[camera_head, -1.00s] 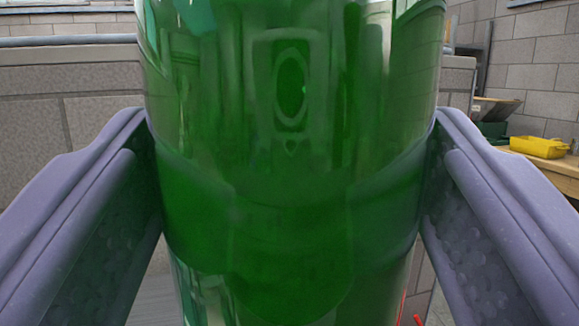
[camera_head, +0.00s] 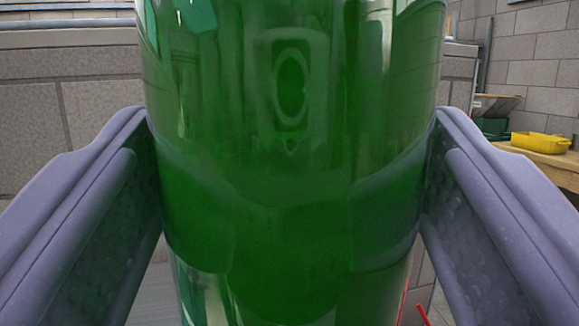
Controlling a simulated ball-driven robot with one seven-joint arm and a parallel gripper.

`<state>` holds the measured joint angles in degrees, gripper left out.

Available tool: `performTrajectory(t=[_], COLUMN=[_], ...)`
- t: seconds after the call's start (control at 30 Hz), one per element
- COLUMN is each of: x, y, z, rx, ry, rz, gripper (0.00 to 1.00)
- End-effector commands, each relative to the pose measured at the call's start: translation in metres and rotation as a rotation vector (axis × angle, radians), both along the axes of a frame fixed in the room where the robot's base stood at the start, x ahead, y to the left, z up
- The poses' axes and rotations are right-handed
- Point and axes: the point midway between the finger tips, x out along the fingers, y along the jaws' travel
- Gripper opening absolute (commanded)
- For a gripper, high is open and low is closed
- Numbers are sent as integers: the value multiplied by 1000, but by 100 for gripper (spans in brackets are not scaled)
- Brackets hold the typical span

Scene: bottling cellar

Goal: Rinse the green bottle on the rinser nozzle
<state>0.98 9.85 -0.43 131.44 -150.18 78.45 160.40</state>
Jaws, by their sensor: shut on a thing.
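The green bottle (camera_head: 290,180) fills the middle of the view, very close to the camera. It is glassy and see-through, and its top and bottom run out of the frame. My gripper (camera_head: 292,190) is shut on it, with one purple-grey finger pressed to each side. The bottle stays straight between the fingers; I cannot tell which end of it is up. I do not see the rinser nozzle; the bottle hides the centre of the scene.
A grey block wall (camera_head: 70,120) with a ledge stands behind on the left. At the right, a yellow tray (camera_head: 540,145) sits on a wooden bench (camera_head: 558,168), near a green bin (camera_head: 493,128). A small red thing (camera_head: 422,314) shows at the bottom, right of the bottle.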

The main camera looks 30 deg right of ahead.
Motion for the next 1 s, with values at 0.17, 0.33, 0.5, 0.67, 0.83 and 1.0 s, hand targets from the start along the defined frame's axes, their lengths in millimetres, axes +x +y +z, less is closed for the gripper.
performTrajectory(t=[0.17,0.33,0.5,0.67,0.83,1.0], x=[0,0,0,0,0,0], y=[0,0,0,0,0,0], z=[-5,-6,-6,-9,-14,-19], rx=[-1,-1,-1,-2,-1,-1], ry=[-1,-2,-2,-1,0,1], rz=[0,0,0,0,0,0], gripper=[36,36,36,36,36,36])
